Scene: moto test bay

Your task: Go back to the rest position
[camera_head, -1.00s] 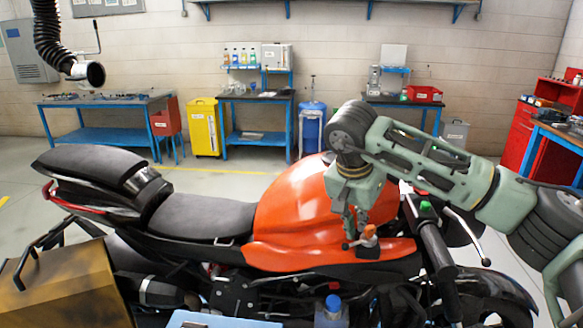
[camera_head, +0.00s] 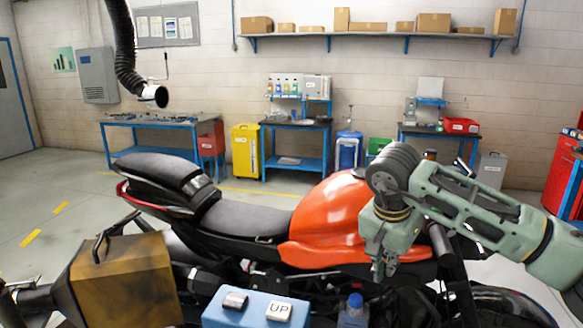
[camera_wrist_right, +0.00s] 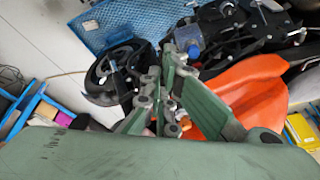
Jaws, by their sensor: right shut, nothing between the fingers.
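My right arm comes in from the right in the head view. Its right gripper (camera_head: 383,272) points down in front of the orange tank (camera_head: 325,215) of the motorcycle, fingers together and empty. The right wrist view also shows the gripper (camera_wrist_right: 165,70) with its green fingers close together, nothing held. The motorcycle's black seat (camera_head: 245,220) lies left of the tank. In the wrist view the orange bodywork (camera_wrist_right: 250,90) is right of the fingers and a wheel (camera_wrist_right: 112,70) is left of them. My left gripper is not in view.
A blue box with an "UP" button (camera_head: 255,312) and a blue-capped bottle (camera_head: 354,310) stand in the foreground. A black hose (camera_head: 125,55) hangs at upper left. Workbenches line the back wall; floor at left is clear.

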